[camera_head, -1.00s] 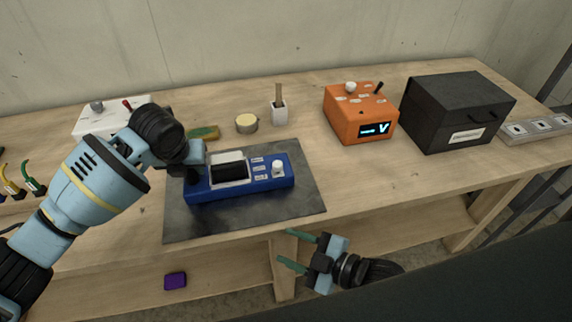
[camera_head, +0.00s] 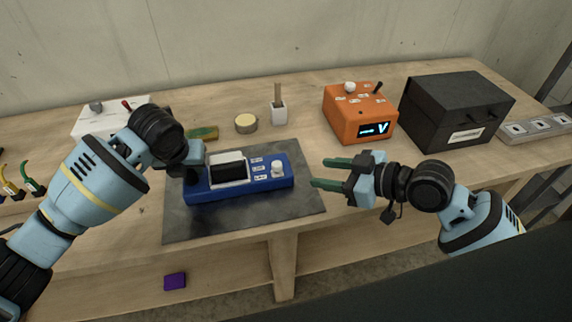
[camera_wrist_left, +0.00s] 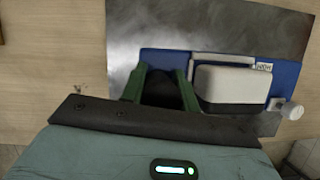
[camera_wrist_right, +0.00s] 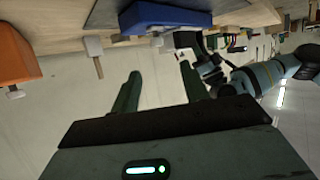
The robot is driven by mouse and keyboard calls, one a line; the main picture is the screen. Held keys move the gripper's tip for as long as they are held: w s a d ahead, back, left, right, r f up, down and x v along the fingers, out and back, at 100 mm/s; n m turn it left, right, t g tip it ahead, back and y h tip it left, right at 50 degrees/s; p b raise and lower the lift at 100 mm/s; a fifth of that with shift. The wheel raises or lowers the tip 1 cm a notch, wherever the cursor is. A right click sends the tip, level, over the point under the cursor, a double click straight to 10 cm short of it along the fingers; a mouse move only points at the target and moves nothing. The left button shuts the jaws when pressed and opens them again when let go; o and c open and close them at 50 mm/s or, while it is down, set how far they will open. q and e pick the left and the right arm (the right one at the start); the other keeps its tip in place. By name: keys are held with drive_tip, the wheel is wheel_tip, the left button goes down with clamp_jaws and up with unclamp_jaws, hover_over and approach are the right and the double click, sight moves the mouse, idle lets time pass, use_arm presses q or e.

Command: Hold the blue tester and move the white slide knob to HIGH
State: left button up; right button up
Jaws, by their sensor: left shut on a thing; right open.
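The blue tester (camera_head: 240,186) lies on a dark mat (camera_head: 245,222), with a meter window at its middle and small labels to the right.
Behind the tester are a yellow-topped tin (camera_head: 246,123), a green sponge (camera_head: 203,133) and a white holder (camera_head: 278,112). An orange box (camera_head: 350,122) and black case (camera_head: 455,115) stand at right. A white box (camera_head: 95,120) is at back left.

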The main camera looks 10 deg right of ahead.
sight(280, 165)
drive_tip(key=shift+d+r+m, duration=0.15)
drive_tip(key=shift+d+m, duration=0.15)
drive_tip(key=shift+w, duration=0.1)
drive_tip(key=x, duration=1.2)
clamp_jaws()
